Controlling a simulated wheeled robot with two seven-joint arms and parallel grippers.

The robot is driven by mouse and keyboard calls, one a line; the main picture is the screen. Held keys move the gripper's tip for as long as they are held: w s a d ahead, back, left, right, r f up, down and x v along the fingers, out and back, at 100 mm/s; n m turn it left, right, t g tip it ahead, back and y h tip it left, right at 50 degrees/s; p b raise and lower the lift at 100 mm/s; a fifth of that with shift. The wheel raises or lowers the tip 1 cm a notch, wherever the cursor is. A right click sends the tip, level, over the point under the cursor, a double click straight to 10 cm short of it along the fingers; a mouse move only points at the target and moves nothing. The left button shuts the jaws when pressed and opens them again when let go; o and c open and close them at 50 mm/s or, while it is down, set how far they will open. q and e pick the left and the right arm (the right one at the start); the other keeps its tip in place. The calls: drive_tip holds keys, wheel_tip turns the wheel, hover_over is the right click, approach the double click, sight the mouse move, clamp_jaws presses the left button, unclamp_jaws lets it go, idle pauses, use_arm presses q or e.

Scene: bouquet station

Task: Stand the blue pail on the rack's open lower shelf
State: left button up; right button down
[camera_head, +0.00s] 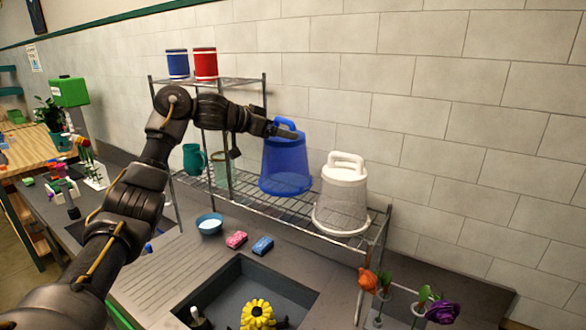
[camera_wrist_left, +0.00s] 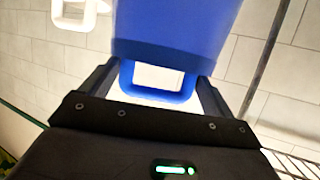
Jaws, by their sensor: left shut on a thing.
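The blue pail (camera_head: 286,165) hangs upright from my left gripper (camera_head: 280,129), with its looped handle at the top and its wide end down. Its lower edge is at the rack's lower shelf (camera_head: 300,213), left of a white pail; I cannot tell whether it touches the wires. In the left wrist view the blue pail (camera_wrist_left: 175,30) fills the top middle, its handle (camera_wrist_left: 158,92) between the two fingers of my left gripper (camera_wrist_left: 158,80), which is shut on it. My right gripper is not in view.
The white pail (camera_head: 342,190) stands at the lower shelf's right end. A teal mug (camera_head: 194,159) and a green glass (camera_head: 222,168) stand at its left. Blue (camera_head: 177,65) and red (camera_head: 205,66) cups are on the upper shelf.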

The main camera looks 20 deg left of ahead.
use_arm(q)
drive_tip(key=shift+s+d+f, duration=0.15)
drive_tip(key=shift+s+f, duration=0.3)
drive_tip(key=shift+s, duration=0.15)
drive_tip(key=shift+w+d+f, duration=0.1)
drive_tip(key=shift+w+f, duration=0.45)
drive_tip(key=shift+w, duration=0.25)
drive_tip(key=f, duration=0.1)
drive_tip(key=w+f+p, duration=0.1)
drive_tip(key=f, duration=0.3)
drive_tip(key=shift+w+p, duration=0.25)
drive_tip(key=shift+p, duration=0.1)
drive_tip(key=o, duration=1.1)
drive_tip(key=shift+w+f, duration=0.1)
drive_tip(key=shift+o, duration=0.7)
drive_tip(key=shift+s, duration=0.25)
drive_tip(key=b, duration=0.4)
approach(265, 148)
drive_tip(key=x, duration=0.4)
drive_tip(key=shift+d, duration=0.2)
drive_tip(key=shift+s+a, duration=0.1)
drive_tip(key=shift+s, duration=0.15)
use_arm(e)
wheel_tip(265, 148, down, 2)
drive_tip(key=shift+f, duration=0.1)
